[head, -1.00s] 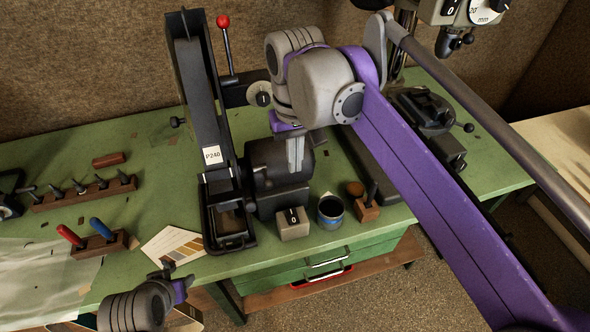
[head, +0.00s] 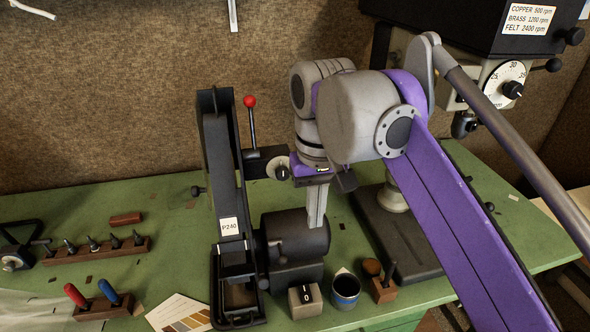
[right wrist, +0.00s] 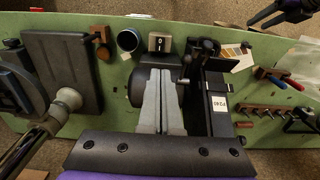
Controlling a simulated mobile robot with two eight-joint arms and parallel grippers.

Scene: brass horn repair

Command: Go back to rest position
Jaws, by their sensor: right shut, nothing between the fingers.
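In the right wrist view the shut fingers (right wrist: 160,105) reach up the picture over the sander's motor. Whether they touch the motor is hard to tell. My purple right arm crosses the right side of the head view.
A red-knobbed lever (head: 250,103) stands close left of my right gripper. A grey switch box (head: 305,300), a dark cup (head: 345,290) and a small wooden block (head: 383,288) stand at the bench front. A drill press (head: 490,75) stands behind my arm. The green bench (head: 170,225) has bare patches at left.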

